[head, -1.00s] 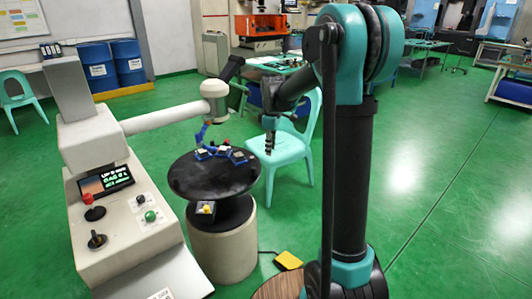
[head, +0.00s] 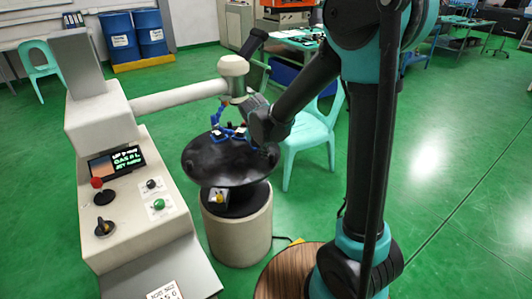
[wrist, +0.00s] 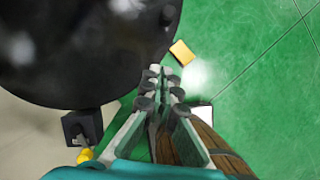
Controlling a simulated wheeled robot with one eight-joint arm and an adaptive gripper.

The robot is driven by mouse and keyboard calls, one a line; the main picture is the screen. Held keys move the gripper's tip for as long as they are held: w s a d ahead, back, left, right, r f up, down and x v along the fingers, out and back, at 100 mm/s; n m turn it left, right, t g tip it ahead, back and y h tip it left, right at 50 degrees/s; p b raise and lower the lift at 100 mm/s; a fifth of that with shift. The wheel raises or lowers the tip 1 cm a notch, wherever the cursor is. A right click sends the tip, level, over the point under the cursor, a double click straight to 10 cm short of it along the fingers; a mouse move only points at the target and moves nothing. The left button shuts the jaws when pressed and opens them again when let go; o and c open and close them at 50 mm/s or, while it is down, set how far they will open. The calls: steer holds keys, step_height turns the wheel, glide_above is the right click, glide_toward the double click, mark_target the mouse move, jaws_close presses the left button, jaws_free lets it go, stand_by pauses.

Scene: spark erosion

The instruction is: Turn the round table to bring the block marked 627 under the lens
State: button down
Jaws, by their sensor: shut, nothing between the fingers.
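The round table (head: 215,172) is a black disc on a pale drum-shaped base. Small dark blocks with pale tops (head: 217,134) stand near its far edge, beside a blue jointed hose; no marking on them is readable. The pale lens head (head: 233,66) hangs above that far side on a white horizontal arm. My arm reaches to the table's right edge and hides part of it in the head view. In the wrist view, my gripper (wrist: 161,80) is shut and empty, just beside the disc's rim, with the round table (wrist: 75,75) filling the upper left.
A small box with a yellow knob (head: 219,197) sits below the disc. A yellow pedal (wrist: 182,53) lies on the green floor. The control console (head: 130,190) stands left, and a turquoise chair (head: 310,140) stands close behind my arm.

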steer(key=x, duration=0.8)
steer(key=w, duration=0.1)
steer(key=w+d, duration=0.1)
steer(key=shift+w+f, duration=0.2)
steer(key=shift+w, duration=0.2)
steer(key=shift+w+d, duration=0.1)
steer(key=shift+w, duration=0.4)
steer(key=shift+w, duration=0.15)
